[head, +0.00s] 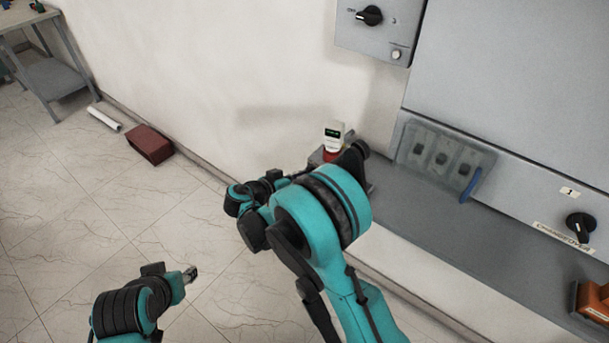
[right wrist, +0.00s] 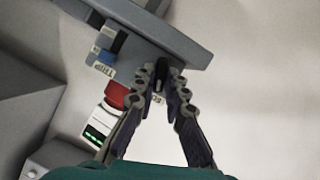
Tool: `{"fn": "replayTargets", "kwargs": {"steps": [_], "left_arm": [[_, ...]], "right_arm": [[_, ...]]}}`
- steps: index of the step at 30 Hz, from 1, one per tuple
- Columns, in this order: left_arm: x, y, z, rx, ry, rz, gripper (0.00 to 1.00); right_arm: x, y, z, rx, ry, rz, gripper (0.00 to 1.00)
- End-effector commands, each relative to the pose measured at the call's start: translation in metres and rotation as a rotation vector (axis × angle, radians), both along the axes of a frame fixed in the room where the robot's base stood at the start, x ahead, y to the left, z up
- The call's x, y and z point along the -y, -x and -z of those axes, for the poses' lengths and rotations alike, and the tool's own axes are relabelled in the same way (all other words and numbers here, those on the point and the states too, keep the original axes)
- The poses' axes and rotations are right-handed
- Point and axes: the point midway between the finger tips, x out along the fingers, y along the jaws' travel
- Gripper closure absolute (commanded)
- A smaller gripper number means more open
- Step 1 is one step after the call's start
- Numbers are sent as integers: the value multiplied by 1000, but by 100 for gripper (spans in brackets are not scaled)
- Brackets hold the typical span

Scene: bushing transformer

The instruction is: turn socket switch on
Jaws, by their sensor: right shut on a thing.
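A grey socket box (right wrist: 185,38) with a small black switch knob (right wrist: 161,74) shows in the right wrist view. My right gripper (right wrist: 170,84) is shut on this knob, with a fingertip on each side of it. A label partly hidden by a finger lies beside the knob. In the head view the box is mostly hidden behind my right arm, and the right fingertips cannot be made out. My left gripper (head: 189,274) hangs over the floor at the lower left, away from the box. Its finger gap is too small to tell.
A red plug part (right wrist: 117,95) and a white device with a green display (right wrist: 97,134) sit beside the switch. The white device also shows in the head view (head: 334,133). A grey cabinet (head: 510,80) stands at the right. A dark red block (head: 150,145) lies on the floor.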

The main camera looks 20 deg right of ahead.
Motion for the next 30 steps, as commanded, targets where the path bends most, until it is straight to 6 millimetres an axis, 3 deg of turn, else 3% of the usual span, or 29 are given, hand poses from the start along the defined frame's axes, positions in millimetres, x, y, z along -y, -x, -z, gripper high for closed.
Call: {"fn": "replayTargets", "kwargs": {"steps": [13, 30], "left_arm": [[0, 0, 3, 0, 0, 0, 60], [0, 0, 4, 0, 0, 0, 60]], "right_arm": [[1, 3, 1, 223, -176, 0, 100], [2, 3, 0, 277, -218, 1, 100]]}}
